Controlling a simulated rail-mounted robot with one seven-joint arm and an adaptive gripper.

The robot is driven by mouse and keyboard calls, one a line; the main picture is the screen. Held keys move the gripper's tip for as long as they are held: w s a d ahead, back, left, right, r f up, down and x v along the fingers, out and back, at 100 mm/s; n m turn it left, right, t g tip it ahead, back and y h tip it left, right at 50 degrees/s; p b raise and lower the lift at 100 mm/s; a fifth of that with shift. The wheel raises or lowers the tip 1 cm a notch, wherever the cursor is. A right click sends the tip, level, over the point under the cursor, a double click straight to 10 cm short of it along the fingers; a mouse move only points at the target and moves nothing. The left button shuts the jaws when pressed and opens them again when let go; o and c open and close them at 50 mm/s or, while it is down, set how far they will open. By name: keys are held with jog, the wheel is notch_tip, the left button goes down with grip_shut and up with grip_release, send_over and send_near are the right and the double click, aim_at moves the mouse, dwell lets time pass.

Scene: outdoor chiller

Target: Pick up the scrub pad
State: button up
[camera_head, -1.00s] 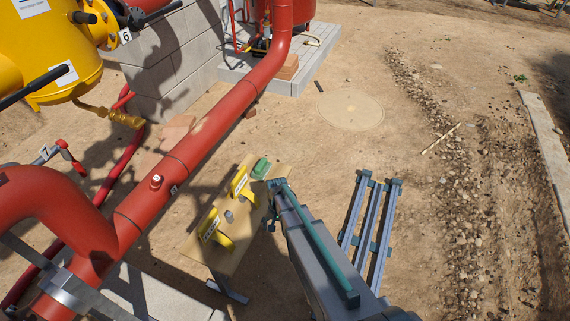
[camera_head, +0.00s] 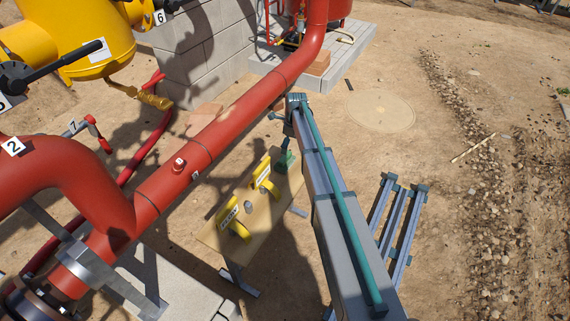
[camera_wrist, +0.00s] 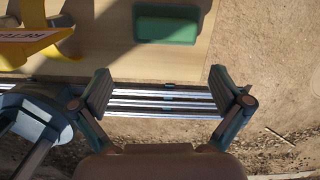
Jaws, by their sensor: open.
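In the wrist view the pad (camera_wrist: 167,28) lies flat on a light wooden board, near the top of the picture. My gripper (camera_wrist: 165,93) is open and empty there, one finger on each side, below the pad in the picture and apart from it. In the head view the green pad (camera_head: 283,163) is at the far right end of the wooden board (camera_head: 215,236). My arm reaches over this end and partly hides the pad and my gripper.
Two yellow labelled items (camera_head: 265,177) (camera_head: 231,222) and a grey round piece (camera_head: 248,206) are on the board, left of the pad. A large red pipe (camera_head: 215,122) runs along the board's left side.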

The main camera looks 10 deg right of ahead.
aim_at(287, 156)
jog(key=shift+m, duration=0.6)
jog(key=f, duration=0.1)
jog(key=w+f, duration=0.1)
jog(key=f, duration=0.2)
jog(key=shift+w+a+f, duration=0.25)
jog(key=shift+w+f, duration=0.05)
jog(key=shift+w, duration=0.1)
jog(key=shift+w+a+f, duration=0.1)
jog(key=shift+a+f, duration=0.05)
jog(key=shift+f, duration=0.7)
jog(key=shift+w+a+f, duration=0.1)
jog(key=shift+a+f, duration=0.05)
jog(key=shift+f, duration=0.65)
jog(key=shift+w+a+f, duration=0.1)
jog(key=shift+a+f, duration=0.05)
jog(key=shift+f, duration=0.7)
jog(key=c, duration=0.8)
jog(key=shift+r, duration=0.75)
jog(key=s+r, duration=0.7)
jog(key=s, duration=0.2)
jog(key=s+a+r, duration=0.1)
jog(key=s+r, duration=0.3)
jog(key=s, duration=0.1)
jog(key=shift+a+r, duration=0.1)
jog(key=shift+r, duration=0.2)
